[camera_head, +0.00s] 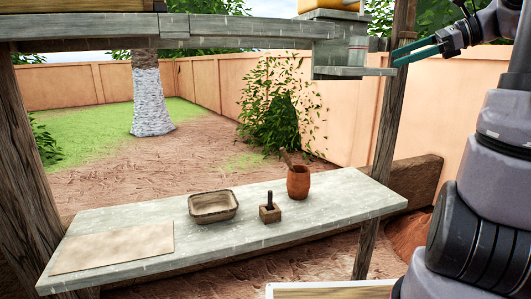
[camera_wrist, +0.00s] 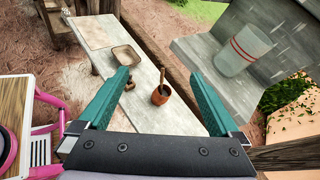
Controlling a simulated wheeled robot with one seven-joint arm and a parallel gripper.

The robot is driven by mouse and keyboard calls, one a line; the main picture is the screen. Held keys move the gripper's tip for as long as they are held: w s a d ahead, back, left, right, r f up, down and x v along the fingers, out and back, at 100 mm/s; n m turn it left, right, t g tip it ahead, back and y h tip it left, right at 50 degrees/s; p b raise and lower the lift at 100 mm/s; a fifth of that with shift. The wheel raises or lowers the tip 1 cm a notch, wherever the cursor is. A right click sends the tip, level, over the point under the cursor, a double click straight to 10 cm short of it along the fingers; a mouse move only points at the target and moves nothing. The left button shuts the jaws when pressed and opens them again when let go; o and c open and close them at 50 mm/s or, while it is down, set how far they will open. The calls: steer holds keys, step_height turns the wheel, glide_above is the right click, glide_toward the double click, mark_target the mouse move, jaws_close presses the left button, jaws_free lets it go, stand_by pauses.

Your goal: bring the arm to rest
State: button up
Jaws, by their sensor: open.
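My gripper (camera_head: 419,51) is raised at the upper right in the head view, beside the wooden post and close to a small grey shelf. Its two teal fingers (camera_wrist: 163,88) are spread apart in the wrist view, with nothing between them that they touch. My arm runs down the right side of the head view. In the wrist view the grey table lies well below the fingers.
The table (camera_head: 330,213) bears a mat (camera_head: 115,248), a shallow basin (camera_head: 213,206), a small block with a dark peg (camera_head: 270,211) and a clay pot (camera_head: 298,183). A clear glass (camera_wrist: 243,50) stands on the small shelf (camera_head: 340,72) near my gripper. A wooden post (camera_head: 385,130) rises beside it.

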steer(key=s+a+f+n+h, duration=0.4)
steer(key=s+a+n+h, duration=0.1)
steer(key=s+n, duration=0.2)
steer(key=s+a+f+n+h, duration=0.4)
steer(key=s+a+f+n, duration=0.1)
steer(key=s+n, duration=0.3)
steer(key=shift+n+t+h, duration=0.4)
steer(key=shift+n, duration=0.3)
steer(key=shift+a, duration=0.1)
stand_by(0.7)
